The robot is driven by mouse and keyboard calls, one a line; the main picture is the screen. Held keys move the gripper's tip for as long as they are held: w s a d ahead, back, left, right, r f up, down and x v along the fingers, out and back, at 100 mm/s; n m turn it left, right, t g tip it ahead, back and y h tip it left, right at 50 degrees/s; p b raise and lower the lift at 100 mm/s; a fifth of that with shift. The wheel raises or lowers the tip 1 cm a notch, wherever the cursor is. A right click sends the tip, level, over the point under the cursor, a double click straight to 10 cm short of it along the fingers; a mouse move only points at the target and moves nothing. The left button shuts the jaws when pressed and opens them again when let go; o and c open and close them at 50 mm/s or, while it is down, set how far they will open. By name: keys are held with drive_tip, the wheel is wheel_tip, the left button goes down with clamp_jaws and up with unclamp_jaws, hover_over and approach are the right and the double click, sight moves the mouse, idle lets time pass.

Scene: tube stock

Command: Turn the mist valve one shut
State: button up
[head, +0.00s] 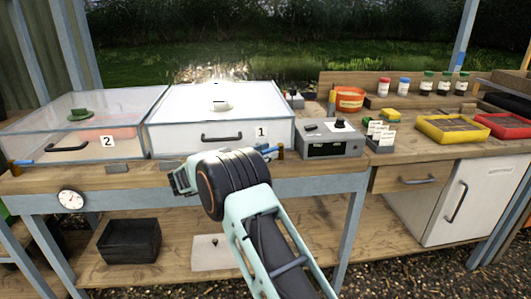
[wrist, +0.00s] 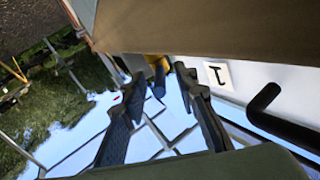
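Mist valve one shows in the head view as a blue lever (head: 267,149) beside a brass body (head: 282,152), on the front edge of the propagator box labelled 1 (head: 220,150). The lever points roughly left along the box front.
The black handle (wrist: 282,120) and number 1 label (wrist: 217,75) lie right of my fingers in the wrist view. Box 2 (head: 75,115) has another blue lever (head: 22,162) at left. A grey control box (head: 330,140) stands right of valve one.

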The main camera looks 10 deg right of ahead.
drive_tip(key=v, duration=1.2)
